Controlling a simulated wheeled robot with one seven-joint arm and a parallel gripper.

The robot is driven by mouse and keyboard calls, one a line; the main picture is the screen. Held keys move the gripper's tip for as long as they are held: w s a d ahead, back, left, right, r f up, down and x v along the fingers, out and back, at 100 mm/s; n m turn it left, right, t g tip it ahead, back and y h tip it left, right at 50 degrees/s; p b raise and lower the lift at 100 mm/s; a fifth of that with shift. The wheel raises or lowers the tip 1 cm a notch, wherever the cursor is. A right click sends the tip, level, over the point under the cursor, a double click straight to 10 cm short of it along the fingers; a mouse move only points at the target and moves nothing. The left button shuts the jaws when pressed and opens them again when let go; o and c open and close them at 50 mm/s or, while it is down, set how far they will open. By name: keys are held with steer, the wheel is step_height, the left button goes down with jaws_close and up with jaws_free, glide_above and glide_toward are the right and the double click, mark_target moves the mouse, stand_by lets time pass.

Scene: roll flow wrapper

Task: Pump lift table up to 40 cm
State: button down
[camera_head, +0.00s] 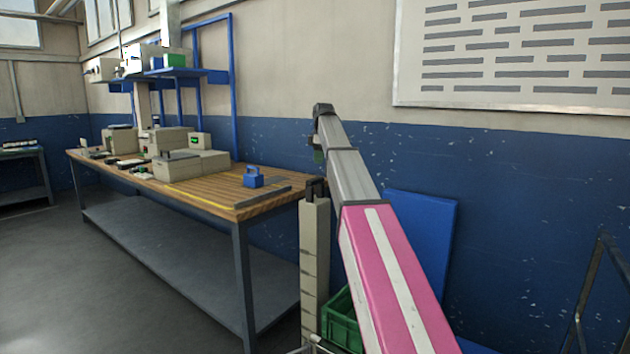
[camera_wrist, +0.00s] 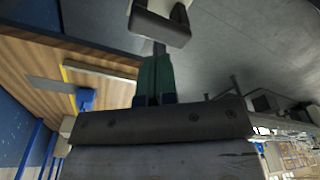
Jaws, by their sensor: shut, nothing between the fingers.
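My gripper (camera_head: 318,155) is partly hidden behind my arm in the head view. Its green fingers hang down, above a beige stacked column with a dark handle on top (camera_head: 314,190). In the wrist view my gripper (camera_wrist: 157,62) is shut and empty. A pale block with a dark grey handle (camera_wrist: 160,27) shows just beyond the fingertips; I cannot tell if they touch. I cannot make out the lift table's platform or pump pedal in either view. A dark tubular frame (camera_head: 590,290) at the right edge may belong to it, but I cannot tell.
A wooden-topped workbench (camera_head: 215,200) stands left of my arm, with several beige boxes and a blue weight-like object (camera_head: 253,178). A green crate (camera_head: 343,322) and a blue panel (camera_head: 425,235) are by the wall. Open grey floor (camera_head: 110,310) lies at the left.

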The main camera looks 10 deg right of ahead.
mark_target(318, 179)
steer(key=shift+a+f, duration=0.15)
steer(key=shift+f, duration=1.25)
steer(key=shift+a+f, duration=0.15)
steer(key=shift+f, duration=1.25)
steer(key=shift+f, duration=2.35)
steer(key=shift+s+d+r, duration=0.15)
steer(key=shift+d+r, duration=0.1)
steer(key=shift+d, duration=0.5)
steer(key=shift+s+d+r, duration=0.1)
steer(key=shift+d+r, duration=0.15)
steer(key=shift+d, duration=0.5)
steer(key=shift+r, duration=0.15)
step_height(318, 179, up, 11)
steer(key=d, duration=0.1)
steer(key=shift+f, duration=0.2)
